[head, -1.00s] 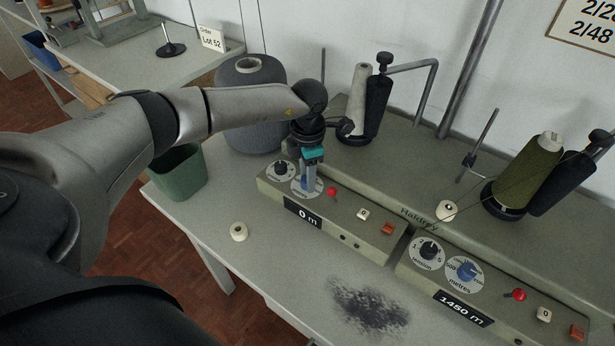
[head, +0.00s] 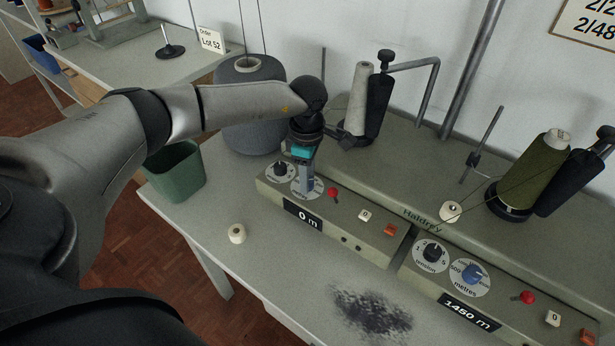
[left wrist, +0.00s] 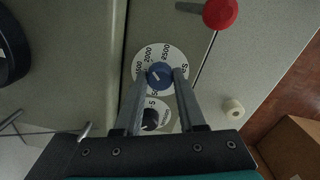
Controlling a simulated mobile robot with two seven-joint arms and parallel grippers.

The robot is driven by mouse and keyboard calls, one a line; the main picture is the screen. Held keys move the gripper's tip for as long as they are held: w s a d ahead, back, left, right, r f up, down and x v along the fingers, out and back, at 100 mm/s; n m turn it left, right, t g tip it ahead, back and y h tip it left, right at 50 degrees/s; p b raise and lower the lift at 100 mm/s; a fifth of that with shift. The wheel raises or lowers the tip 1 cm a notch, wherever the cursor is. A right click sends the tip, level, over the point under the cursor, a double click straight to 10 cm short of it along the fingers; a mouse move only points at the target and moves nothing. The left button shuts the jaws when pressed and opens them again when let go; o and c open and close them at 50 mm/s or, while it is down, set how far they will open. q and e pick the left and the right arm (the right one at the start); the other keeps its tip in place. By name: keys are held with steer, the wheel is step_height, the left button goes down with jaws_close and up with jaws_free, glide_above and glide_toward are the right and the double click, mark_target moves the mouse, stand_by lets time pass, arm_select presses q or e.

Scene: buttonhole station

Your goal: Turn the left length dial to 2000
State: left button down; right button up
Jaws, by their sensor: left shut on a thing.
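The left length dial (head: 294,187) is a white disc with a blue knob, on the left winding unit beside the tension dial (head: 279,170). In the left wrist view the blue knob (left wrist: 160,75) sits between the two fingers of my left gripper (left wrist: 161,77), which is shut on it. A pale mark shows on the knob, but its exact reading is unclear. The figures 2000 and 2500 show on the disc (left wrist: 147,53). In the head view my left gripper (head: 306,190) covers much of the dial. The left display (head: 303,216) reads 0 m. My right gripper is not in view.
A red lever (head: 333,194), a white button (head: 365,215) and an orange switch (head: 390,230) lie right of the dial. The right unit's display (head: 467,313) reads 1450 m. A grey yarn cone (head: 250,125) stands behind my left wrist. The front table is mostly clear.

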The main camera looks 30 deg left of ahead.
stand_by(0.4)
arm_select(q)
steer(key=c, duration=0.5)
jaws_free()
steer(key=shift+r, duration=0.1)
step_height(320, 180, up, 15)
steer(key=p, duration=0.2)
steer(key=shift+s, duration=0.15)
steer(key=shift+s, duration=0.1)
